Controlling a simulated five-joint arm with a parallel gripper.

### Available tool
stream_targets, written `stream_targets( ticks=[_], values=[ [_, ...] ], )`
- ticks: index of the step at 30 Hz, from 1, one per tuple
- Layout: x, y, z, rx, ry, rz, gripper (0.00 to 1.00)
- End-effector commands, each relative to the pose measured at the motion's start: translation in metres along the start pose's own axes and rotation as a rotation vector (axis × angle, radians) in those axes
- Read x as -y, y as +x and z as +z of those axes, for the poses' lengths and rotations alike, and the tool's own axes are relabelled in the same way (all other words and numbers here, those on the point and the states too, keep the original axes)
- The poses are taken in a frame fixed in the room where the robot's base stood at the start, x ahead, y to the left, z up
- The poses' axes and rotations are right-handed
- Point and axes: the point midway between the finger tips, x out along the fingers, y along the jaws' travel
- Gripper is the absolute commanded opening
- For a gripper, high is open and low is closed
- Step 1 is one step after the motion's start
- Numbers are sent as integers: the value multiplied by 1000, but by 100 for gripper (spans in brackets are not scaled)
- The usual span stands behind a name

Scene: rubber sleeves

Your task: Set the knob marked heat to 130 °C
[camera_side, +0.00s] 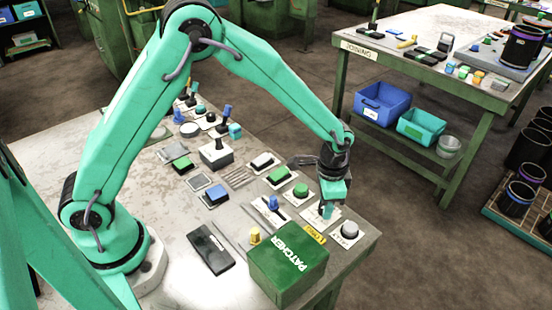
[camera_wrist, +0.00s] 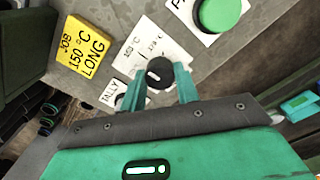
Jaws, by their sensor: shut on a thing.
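A dark round knob (camera_wrist: 160,70) with a short pale mark stands on a white plate (camera_wrist: 138,45) in the wrist view. The plate has small print that seems to give two temperatures, 150 °C and 130 °C. My gripper (camera_wrist: 158,82) has its two teal fingers on either side of the knob and is shut on it. I cannot tell surely which marking the knob points to. In the side view my gripper (camera_side: 327,210) is low over the bench's right corner and hides the knob. A yellow card (camera_wrist: 83,47) beside the plate reads "JOB 150 °C LONG".
A green button (camera_wrist: 220,12) is beyond the knob; a plate marked TALLY (camera_wrist: 109,93) is close to the left finger. In the side view, a grey button (camera_side: 349,230) is right of my gripper and a green PATCHER box (camera_side: 288,265) is in front. Several switches crowd the bench.

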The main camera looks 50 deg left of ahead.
Motion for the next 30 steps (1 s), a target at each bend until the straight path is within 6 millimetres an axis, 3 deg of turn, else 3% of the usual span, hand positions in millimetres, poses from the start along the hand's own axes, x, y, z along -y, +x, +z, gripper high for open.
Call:
stream_targets(
  ticks=[30],
  values=[
    [0,-2,0,1,-914,0,8]
  ],
)
